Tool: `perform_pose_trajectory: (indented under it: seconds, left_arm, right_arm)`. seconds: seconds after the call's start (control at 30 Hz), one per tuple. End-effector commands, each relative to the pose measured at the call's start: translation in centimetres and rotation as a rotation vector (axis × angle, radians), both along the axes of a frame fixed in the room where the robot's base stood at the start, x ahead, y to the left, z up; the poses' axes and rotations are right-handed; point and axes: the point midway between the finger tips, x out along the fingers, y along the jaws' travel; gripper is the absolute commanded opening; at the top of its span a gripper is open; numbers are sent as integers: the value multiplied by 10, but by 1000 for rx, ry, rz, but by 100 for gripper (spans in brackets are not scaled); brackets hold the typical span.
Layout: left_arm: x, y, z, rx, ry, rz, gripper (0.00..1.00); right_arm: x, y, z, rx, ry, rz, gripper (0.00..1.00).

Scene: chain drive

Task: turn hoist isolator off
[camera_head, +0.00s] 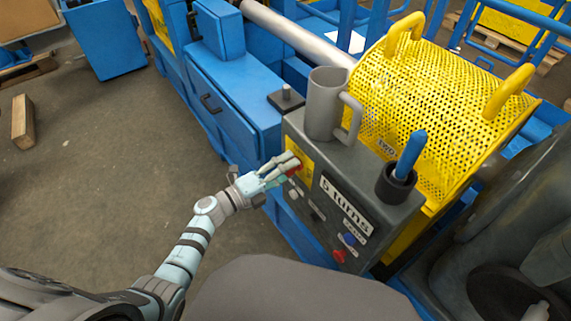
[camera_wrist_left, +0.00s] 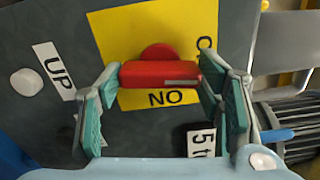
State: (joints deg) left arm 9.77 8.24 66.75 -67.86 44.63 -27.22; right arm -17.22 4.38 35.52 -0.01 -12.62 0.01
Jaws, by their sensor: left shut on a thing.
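The hoist isolator is a red rotary handle (camera_wrist_left: 158,74) on a yellow plate (camera_wrist_left: 122,28) on the grey control box (camera_head: 360,205). In the left wrist view its bar lies level across the picture, with "NO" readable below it and a partly hidden letter at the right. My left gripper (camera_head: 290,166) is at the plate, and its fingers (camera_wrist_left: 160,84) are closed on the two ends of the bar. In the head view the fingers hide most of the handle. My right gripper is not in view.
A grey mug (camera_head: 324,105) and a dark cup (camera_head: 396,186) with a blue tool (camera_head: 411,150) stand on the box. A red button (camera_head: 339,256) and a blue button (camera_head: 349,239) sit lower on its face. A yellow perforated guard (camera_head: 425,105) is behind. Open floor lies left.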

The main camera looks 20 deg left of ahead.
Motion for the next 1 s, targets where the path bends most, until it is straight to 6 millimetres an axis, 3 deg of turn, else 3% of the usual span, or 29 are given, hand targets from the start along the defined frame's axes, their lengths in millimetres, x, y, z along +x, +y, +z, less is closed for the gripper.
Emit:
perform_pose_trajectory:
  seconds: [0.33,0.83,0.87,1.0]
  left_arm:
    - [-1,0,-1,-106,91,0,32]
    - [-1,0,-1,-123,104,0,32]
    - [-1,0,-1,-123,104,0,61]
    - [0,0,-1,-123,103,0,80]
  right_arm:
    - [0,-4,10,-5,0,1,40]
    - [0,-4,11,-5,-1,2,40]
    - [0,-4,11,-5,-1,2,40]
    - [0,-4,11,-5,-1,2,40]
